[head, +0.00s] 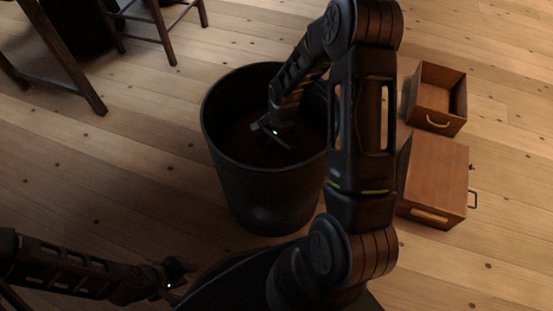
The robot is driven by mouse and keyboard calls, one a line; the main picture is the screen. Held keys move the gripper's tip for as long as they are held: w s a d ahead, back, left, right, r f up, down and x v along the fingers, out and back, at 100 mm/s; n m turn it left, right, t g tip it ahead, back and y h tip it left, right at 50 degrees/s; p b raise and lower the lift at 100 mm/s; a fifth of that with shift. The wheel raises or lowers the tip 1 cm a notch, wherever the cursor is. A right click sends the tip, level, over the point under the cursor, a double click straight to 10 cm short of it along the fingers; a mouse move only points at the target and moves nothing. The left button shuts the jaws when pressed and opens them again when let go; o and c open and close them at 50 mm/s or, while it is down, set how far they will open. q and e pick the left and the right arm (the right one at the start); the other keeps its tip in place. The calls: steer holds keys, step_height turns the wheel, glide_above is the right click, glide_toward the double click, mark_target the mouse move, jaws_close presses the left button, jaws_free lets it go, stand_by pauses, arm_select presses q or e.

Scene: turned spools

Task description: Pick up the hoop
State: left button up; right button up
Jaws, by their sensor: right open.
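I cannot make out the hoop anywhere in the head view. My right arm reaches over a large dark round bin (252,190), and my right gripper (273,138) is inside its mouth, pointing down, with its fingers apart. The inside of the bin is dark brown and shadowed, and the arm hides its right part. I see nothing between the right fingers. My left gripper (180,277) is low at the bottom left, in front of the bin and apart from it. It is too dark to tell its jaws.
An open wooden box with a light handle (438,122) stands on the floor at right. A closed wooden box (436,178) stands nearer, partly behind my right arm. Dark wooden furniture legs (160,30) are at the top left. The plank floor (110,165) left of the bin is clear.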

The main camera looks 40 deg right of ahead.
steer(key=shift+a+f, duration=0.1)
steer(key=shift+f, duration=0.75)
steer(key=c, duration=1.2)
